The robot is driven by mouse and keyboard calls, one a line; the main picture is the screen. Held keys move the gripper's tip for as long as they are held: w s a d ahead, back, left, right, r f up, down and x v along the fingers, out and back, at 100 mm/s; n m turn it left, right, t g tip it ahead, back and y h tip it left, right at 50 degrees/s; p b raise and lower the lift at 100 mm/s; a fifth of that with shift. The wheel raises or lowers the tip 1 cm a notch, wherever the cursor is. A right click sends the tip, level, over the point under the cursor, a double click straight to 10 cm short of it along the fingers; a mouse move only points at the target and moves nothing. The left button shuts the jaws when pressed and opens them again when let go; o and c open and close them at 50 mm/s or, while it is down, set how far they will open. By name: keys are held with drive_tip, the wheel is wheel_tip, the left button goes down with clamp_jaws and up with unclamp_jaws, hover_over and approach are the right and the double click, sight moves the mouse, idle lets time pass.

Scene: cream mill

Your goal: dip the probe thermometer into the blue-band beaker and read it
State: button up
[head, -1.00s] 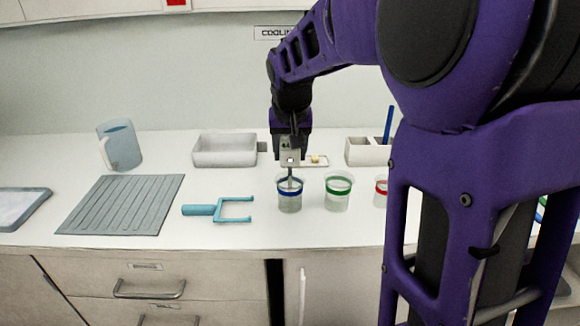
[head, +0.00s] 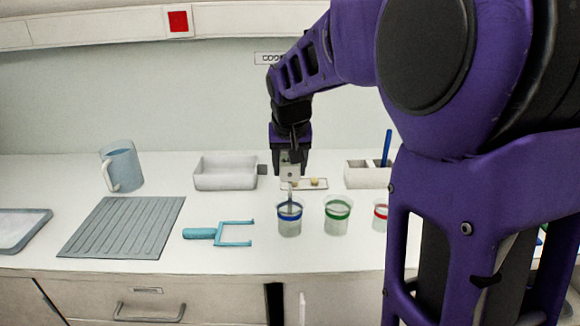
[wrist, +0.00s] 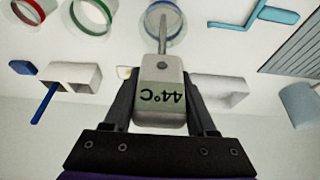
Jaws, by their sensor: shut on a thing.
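My gripper (head: 290,160) is shut on the probe thermometer (wrist: 160,88), a pale grey body with a thin metal stem. Its display faces the wrist camera upside down and reads 44 °C. The blue-band beaker (head: 289,220), clear with a blue ring near its rim, stands upright on the counter directly below. The stem points down to its mouth; it also shows at the top of the wrist view (wrist: 176,12). The lower stem overlaps the rim, and I cannot tell how deep the tip is.
A green-band beaker (head: 337,220) and a partly hidden red-band beaker (head: 380,217) stand to the right. A white tray (head: 225,175) and a holder (head: 366,178) stand behind.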

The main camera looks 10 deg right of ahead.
wheel_tip(320, 180, up, 9)
drive_tip(key=p, duration=0.5)
drive_tip(key=shift+f+p, duration=0.2)
drive_tip(key=shift+p, duration=0.15)
idle(0.3)
drive_tip(key=shift+n+y, duration=0.4)
drive_tip(key=shift+n, duration=0.7)
